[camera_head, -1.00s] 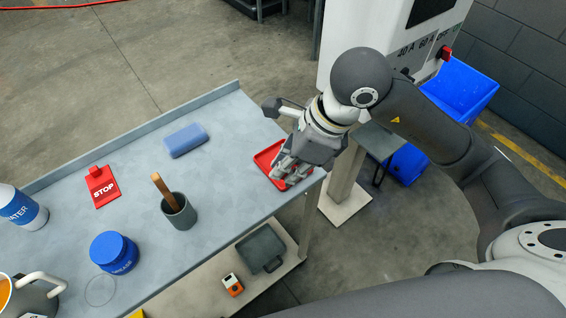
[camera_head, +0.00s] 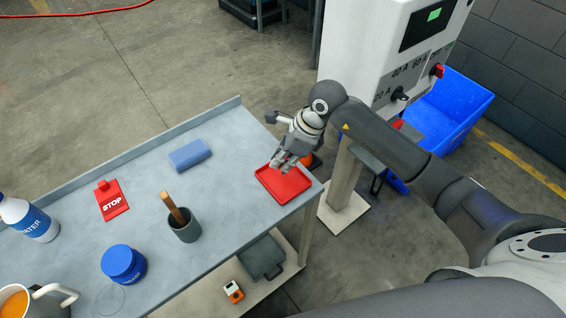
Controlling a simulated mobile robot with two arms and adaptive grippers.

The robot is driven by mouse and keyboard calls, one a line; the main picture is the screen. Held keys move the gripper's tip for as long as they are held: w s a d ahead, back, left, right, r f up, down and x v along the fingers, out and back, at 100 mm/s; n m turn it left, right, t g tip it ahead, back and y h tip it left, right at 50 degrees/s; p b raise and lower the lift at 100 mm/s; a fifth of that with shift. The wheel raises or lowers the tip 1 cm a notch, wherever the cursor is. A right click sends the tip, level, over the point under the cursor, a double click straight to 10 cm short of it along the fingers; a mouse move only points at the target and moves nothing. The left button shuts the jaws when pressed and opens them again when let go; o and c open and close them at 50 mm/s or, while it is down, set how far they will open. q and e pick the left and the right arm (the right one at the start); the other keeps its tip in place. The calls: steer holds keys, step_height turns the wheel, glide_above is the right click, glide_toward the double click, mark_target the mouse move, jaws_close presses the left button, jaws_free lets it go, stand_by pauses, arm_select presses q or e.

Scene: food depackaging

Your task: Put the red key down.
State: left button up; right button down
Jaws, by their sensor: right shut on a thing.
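My right gripper (camera_head: 283,163) is over the back edge of a red tray (camera_head: 290,190) at the right end of the table. Its fingers are closed together, pointing down toward the tray. The red key in its grasp is hidden by the fingers, and I cannot make out its outline against the red tray. The front part of the tray looks bare. My left gripper is not in view.
The grey table (camera_head: 225,215) also holds a blue case (camera_head: 190,155), a red STOP tag (camera_head: 111,200), a dark cup (camera_head: 184,227), a blue-lidded jar (camera_head: 123,264), a water bottle (camera_head: 28,220) and a mug (camera_head: 20,303). A switch cabinet (camera_head: 350,50) stands behind.

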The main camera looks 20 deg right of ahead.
steer(key=shift+w+f, duration=0.15)
steer(key=shift+f, duration=0.05)
steer(key=shift+w+f+p, duration=0.1)
steer(key=shift+f+p, duration=0.25)
steer(key=shift+p, duration=0.1)
step_height(320, 180, down, 2)
steer(key=shift+d+f+p, duration=0.1)
steer(key=shift+f+p, duration=0.15)
steer(key=shift+p, duration=0.4)
steer(key=shift+f, duration=0.1)
steer(key=shift+f+b, duration=0.15)
steer(key=shift+b, duration=0.15)
steer(key=c, duration=1.5)
jaws_free()
